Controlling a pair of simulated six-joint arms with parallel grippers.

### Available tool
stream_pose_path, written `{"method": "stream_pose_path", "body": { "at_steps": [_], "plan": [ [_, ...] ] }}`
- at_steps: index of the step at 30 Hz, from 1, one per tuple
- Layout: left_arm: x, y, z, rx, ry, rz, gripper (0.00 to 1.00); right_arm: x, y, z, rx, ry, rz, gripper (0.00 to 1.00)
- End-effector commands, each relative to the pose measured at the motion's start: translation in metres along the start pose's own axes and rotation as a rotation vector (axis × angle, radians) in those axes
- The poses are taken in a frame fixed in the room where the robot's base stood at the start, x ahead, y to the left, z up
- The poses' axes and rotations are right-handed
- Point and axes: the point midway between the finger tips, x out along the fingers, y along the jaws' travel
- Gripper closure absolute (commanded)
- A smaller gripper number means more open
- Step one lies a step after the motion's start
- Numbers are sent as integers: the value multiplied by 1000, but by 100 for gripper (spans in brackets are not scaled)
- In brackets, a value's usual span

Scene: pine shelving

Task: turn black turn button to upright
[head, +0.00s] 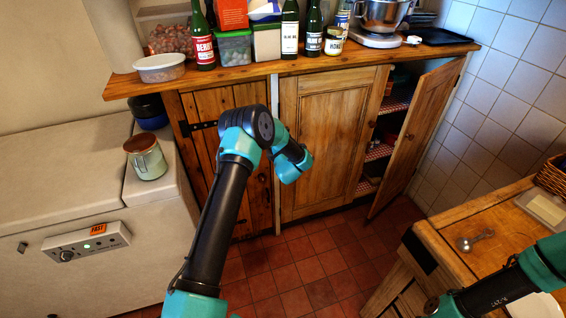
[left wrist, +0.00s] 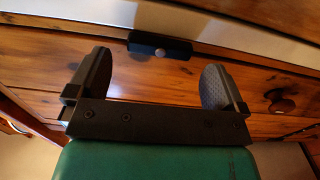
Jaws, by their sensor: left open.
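The black turn button (left wrist: 160,46) shows in the left wrist view, with a pale round screw head. Its long side runs roughly along the pale strip (left wrist: 212,55) at the edge of the wooden cupboard door. My left gripper (left wrist: 157,82) is open, with its two dark fingers apart and nothing between them. The button lies beyond the gap between the fingertips, and I see no clear contact. In the head view my left arm reaches to the cupboard front, hiding the button and the fingers. My right gripper is out of view; only part of the right arm shows.
The middle door (head: 325,145) is closed; the right door (head: 418,135) stands open. Bottles and tubs crowd the worktop (head: 240,73). A wooden table (head: 455,255) stands lower right. The tiled floor (head: 310,265) is clear.

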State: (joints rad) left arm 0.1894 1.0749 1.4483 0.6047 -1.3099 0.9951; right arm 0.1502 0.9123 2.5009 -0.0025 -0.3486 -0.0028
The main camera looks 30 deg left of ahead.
Motion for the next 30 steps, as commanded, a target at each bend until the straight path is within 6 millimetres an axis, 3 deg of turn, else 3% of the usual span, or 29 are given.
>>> {"method": "stream_pose_path", "body": {
  "at_steps": [21, 30],
  "plan": [
    [-133, 0, 1, 1, -2, 0, 2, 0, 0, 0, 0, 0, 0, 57],
    [-152, 0, 0, 0, 0, 1, 2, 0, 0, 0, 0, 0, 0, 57]
  ]
}}
